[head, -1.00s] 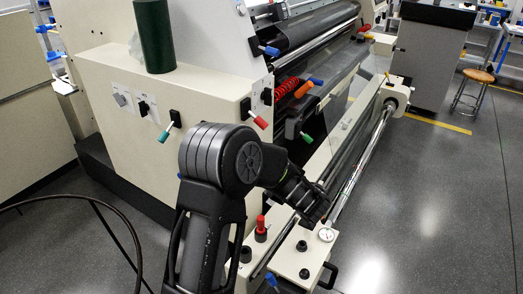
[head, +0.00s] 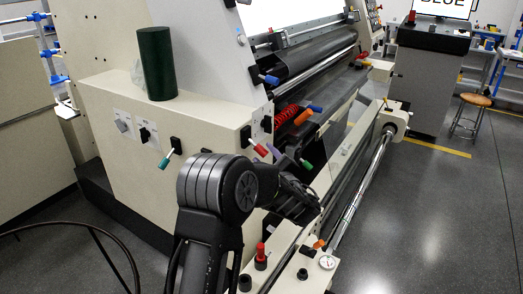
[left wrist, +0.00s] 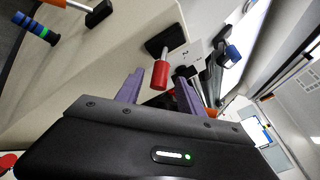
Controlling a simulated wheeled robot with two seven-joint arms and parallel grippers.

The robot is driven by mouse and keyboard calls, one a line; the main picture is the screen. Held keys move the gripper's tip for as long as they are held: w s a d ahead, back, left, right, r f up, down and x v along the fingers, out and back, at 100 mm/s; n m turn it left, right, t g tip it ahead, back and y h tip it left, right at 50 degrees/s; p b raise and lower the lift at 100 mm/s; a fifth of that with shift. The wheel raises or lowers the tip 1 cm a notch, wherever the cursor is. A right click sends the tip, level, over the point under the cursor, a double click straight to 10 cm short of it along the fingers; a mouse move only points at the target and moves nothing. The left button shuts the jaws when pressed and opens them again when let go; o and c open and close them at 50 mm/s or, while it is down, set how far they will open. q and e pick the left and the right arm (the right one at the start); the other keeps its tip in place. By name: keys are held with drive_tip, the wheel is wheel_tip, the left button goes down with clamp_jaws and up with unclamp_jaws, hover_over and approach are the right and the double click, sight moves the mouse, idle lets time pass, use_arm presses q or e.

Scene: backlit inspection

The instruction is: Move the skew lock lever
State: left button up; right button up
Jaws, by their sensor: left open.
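Several coloured levers stand on the machine's side; I cannot read which is the skew lock lever. A red-handled lever (head: 260,150) sticks out from the cream cabinet's corner. In the left wrist view the red handle (left wrist: 160,74) shows between the tips of my left gripper (left wrist: 160,86), whose purple fingers are spread with no visible grip. In the head view my left gripper (head: 279,153) is just right of the red handle, partly hidden by its own wrist. A teal lever (head: 165,160), blue lever (head: 268,79), orange lever (head: 303,117) and green lever (head: 306,164) are nearby.
A dark green cylinder (head: 156,63) stands on the cream cabinet (head: 100,100). A long shiny roller (head: 362,190) runs along the machine's right side. A red knob (head: 260,252) and dial (head: 327,262) sit below my arm.

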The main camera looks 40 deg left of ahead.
sight(264, 155)
use_arm(q)
drive_tip(key=shift+x, duration=1.7)
drive_tip(key=shift+c, duration=0.3)
clamp_jaws()
